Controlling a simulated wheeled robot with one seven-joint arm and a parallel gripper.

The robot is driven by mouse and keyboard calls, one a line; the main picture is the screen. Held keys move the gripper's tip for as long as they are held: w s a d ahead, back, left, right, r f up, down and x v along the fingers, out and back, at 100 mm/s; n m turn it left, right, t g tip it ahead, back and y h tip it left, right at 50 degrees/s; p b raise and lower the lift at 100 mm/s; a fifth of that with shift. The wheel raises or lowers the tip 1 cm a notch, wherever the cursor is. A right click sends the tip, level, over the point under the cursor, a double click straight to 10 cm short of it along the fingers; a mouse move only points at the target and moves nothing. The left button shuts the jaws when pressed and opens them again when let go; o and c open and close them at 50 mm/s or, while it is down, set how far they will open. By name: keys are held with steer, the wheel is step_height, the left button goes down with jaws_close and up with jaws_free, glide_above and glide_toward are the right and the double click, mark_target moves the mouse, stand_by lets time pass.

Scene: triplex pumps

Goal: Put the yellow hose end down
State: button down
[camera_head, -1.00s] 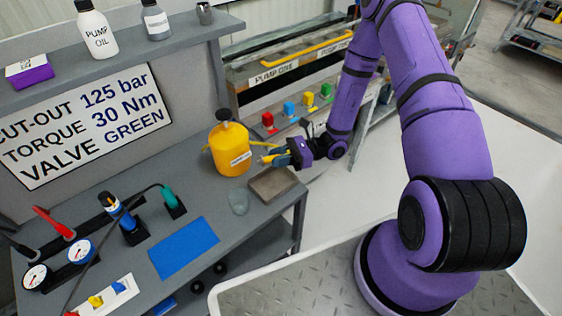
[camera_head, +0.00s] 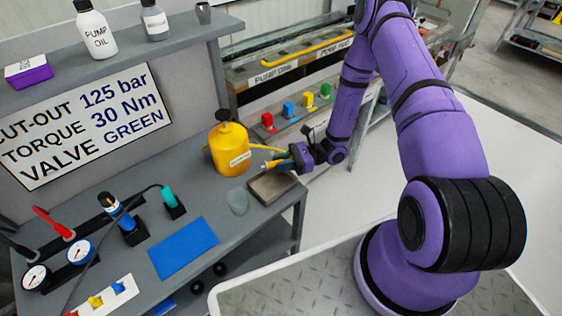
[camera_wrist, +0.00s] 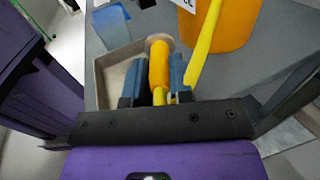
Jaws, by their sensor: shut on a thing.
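My gripper (camera_head: 287,160) is shut on the yellow hose end, just right of the yellow pump sprayer (camera_head: 229,150) on the grey bench. In the wrist view the yellow hose end (camera_wrist: 159,66) sits between the blue fingertips (camera_wrist: 158,80) and points away from the wrist. The yellow hose (camera_wrist: 205,42) runs beside it on the right toward the orange-yellow tank (camera_wrist: 228,22). A shallow brown-grey tray (camera_head: 272,187) lies below the gripper near the bench's right edge. Whether the hose end touches the tray is hard to tell.
A translucent bluish piece (camera_head: 238,201) lies left of the tray. A blue mat (camera_head: 184,248) lies in front of it. Red, blue, green and yellow blocks (camera_head: 288,110) stand behind the arm. The bench's right edge is close to the tray.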

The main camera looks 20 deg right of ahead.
steer(key=shift+s+f, duration=0.1)
steer(key=shift+f, duration=0.15)
steer(key=shift+f, duration=0.15)
steer(key=c, duration=1.1)
jaws_free()
steer(key=shift+s+f, duration=0.1)
